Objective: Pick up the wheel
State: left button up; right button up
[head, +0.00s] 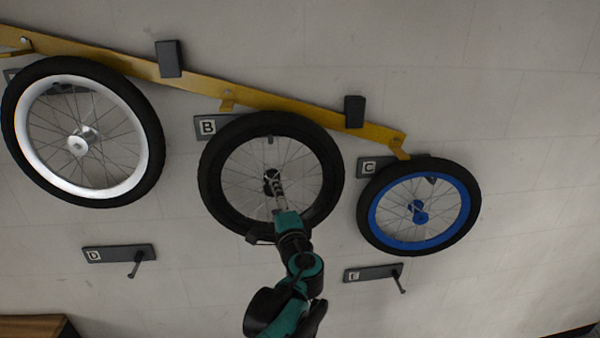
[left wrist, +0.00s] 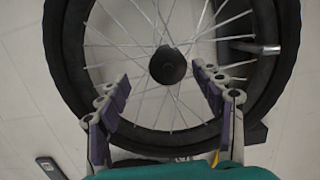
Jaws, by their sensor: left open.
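A black-rimmed wheel (head: 221,203) with a dark tyre hangs on the wall beside label B in the head view. My left gripper (head: 277,192) is in front of it, just below its hub. In the left wrist view the gripper (left wrist: 160,82) is open, with its two fingers apart on either side of the spokes below the dark round hub (left wrist: 167,65). The wheel's tyre (left wrist: 289,60) curves around them. I cannot tell whether the fingers touch the spokes. A white-rimmed wheel (head: 28,148) hangs at left and a blue-rimmed wheel (head: 399,243) at right. My right gripper is not in view.
A yellow rail (head: 300,108) slopes across the wall above the wheels, with dark blocks (head: 169,58) on it. Empty hook plates D (head: 112,254) and E (head: 368,273) jut out below. A brown wooden edge (head: 35,325) is at lower left.

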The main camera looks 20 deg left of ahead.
pick_arm(q)
jog(key=x, duration=0.4)
jog(key=r+p+x, duration=0.1)
jog(key=x, duration=0.1)
jog(key=shift+w+r, duration=0.1)
jog(key=shift+w, duration=0.45)
jog(key=shift+w+a, duration=0.3)
jog(key=shift+w, duration=0.1)
grip_shut()
